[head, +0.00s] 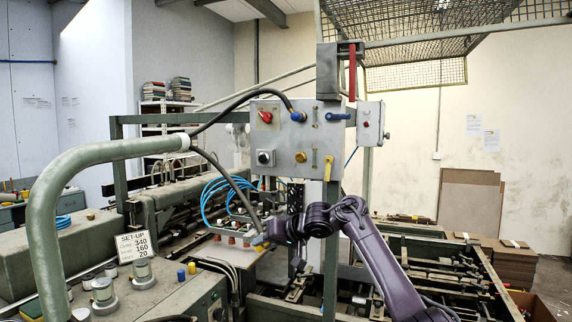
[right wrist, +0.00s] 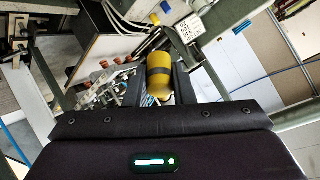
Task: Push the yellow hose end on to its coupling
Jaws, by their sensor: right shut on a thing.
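The yellow hose end (right wrist: 159,76), with a dark band round it, sits between the fingers of my right gripper (right wrist: 158,92) in the right wrist view. My right gripper (head: 266,240) is shut on it. In the head view it is low, left of and below the grey panel (head: 281,140). The dark hose (head: 226,177) runs down to it from the green pipe. A yellow coupling (head: 301,157) shows on the panel's lower part, apart from the hose end. My left gripper is not in view.
A second dark hose ends at a blue fitting (head: 298,116) on the panel. A yellow lever (head: 328,168) is right of the yellow coupling. A green post (head: 331,250) stands below the panel. Blue tubes (head: 218,190) and machine fittings lie close to my right gripper.

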